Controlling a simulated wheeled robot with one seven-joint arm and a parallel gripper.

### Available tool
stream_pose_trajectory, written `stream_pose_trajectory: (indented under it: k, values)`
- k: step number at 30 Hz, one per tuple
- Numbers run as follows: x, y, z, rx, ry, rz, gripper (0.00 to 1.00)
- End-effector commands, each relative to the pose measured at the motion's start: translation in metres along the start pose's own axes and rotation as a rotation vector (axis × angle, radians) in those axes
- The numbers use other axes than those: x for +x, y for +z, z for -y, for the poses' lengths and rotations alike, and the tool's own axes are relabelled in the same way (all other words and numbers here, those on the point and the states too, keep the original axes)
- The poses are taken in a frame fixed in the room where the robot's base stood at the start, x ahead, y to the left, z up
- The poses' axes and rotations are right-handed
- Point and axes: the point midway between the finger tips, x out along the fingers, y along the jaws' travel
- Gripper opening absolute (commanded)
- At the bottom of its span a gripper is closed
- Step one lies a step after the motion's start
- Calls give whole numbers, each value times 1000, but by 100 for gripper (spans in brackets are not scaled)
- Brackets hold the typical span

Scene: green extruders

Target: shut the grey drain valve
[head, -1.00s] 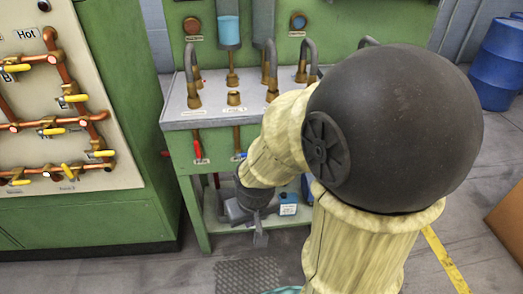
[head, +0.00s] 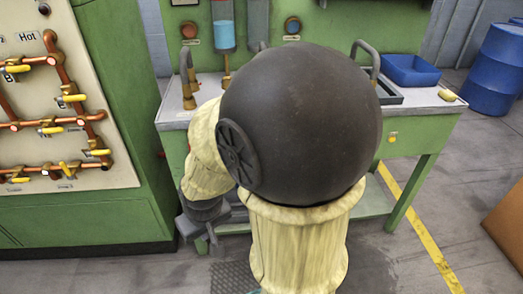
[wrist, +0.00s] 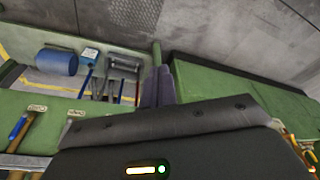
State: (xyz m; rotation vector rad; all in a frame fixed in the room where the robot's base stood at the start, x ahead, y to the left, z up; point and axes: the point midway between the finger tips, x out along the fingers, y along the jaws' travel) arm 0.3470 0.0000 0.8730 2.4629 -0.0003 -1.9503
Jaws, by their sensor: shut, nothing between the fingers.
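The grey drain valve cannot be made out in either view; my arm hides much of the bench front in the head view. In the wrist view, a blue-handled valve (wrist: 18,128) hangs at the left under a small label plate. A second label plate (wrist: 76,114) sits to its right, with its fitting partly cut off by my wrist housing. My gripper (wrist: 158,85) is shut and empty, its dark fingers side by side beyond the housing. In the head view my gripper (head: 216,243) is low in front of the bench's left part, apart from any visible valve.
The green bench (head: 425,142) has a grey top carrying bent taps and a blue tray (head: 411,70). Its lower shelf holds a blue bucket (wrist: 57,62) and a small blue box (wrist: 89,56).

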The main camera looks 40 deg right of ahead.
Motion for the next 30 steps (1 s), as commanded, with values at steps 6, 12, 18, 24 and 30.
stream_pose_trajectory:
  k: [6,12,18,24,30]
  values:
    - [6,-5,1,0,-6,-10,0]
    - [44,-36,-5,-3,0,-85,0]
    - [100,-78,-42,-33,170,-205,0]
    - [135,-100,-106,-134,512,-270,0]
    - [130,-111,-172,-310,970,-254,0]
